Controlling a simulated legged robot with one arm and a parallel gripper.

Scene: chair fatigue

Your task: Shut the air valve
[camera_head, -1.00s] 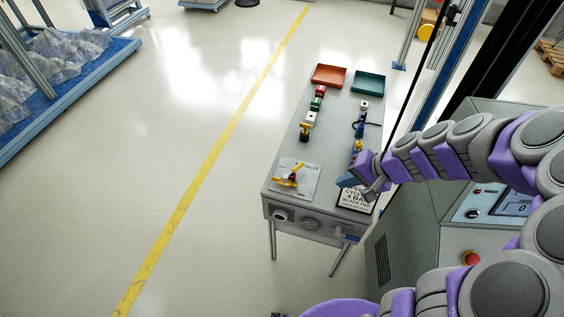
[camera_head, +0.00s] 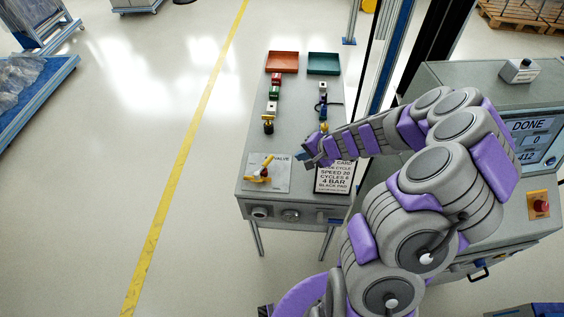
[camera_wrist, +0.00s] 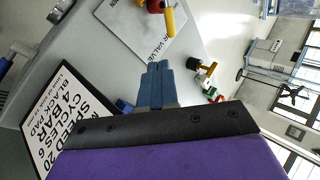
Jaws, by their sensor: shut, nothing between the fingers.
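The air valve (camera_head: 263,171) has a yellow handle and a red part, and sits on a pale plate (camera_head: 279,184) lettered "VALVE" at the near left of the grey bench. In the wrist view the yellow valve handle (camera_wrist: 169,18) shows at the top, partly cut off by the frame edge. My gripper (camera_head: 304,152) is over the bench, to the right of the valve and apart from it. In the wrist view its blue fingers (camera_wrist: 157,75) are together and hold nothing.
A text card (camera_head: 333,178) lies right of the valve plate. Orange (camera_head: 282,62) and teal (camera_head: 323,64) trays stand at the bench's far end, with small coloured parts in two rows before them. A machine with a "DONE" screen (camera_head: 530,138) stands at right. Floor left of the bench is clear.

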